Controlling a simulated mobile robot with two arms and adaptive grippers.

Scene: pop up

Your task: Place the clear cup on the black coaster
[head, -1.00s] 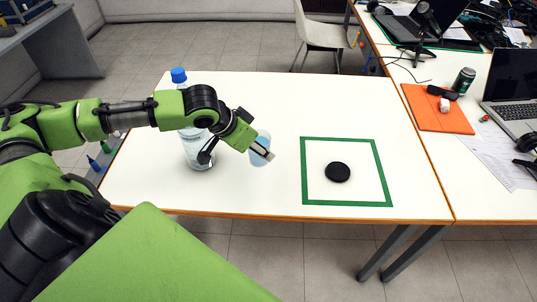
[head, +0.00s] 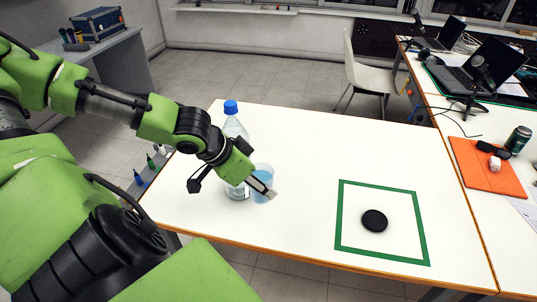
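The clear cup (head: 266,172) has a bluish tint and stands on the white table, just right of the bottle. My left gripper (head: 267,190) reaches in from the left, with a finger across the front of the cup. Whether the fingers are closed on the cup is hidden. The black coaster (head: 374,220) is a round disc lying flat on the table to the right, bare on top. My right gripper is out of view.
A blue-capped clear bottle (head: 235,128) stands behind my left wrist, close to the cup. A green square outline (head: 340,215) surrounds the coaster. The table (head: 340,140) between cup and outline is clear. An orange folder (head: 480,168) lies on the right table.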

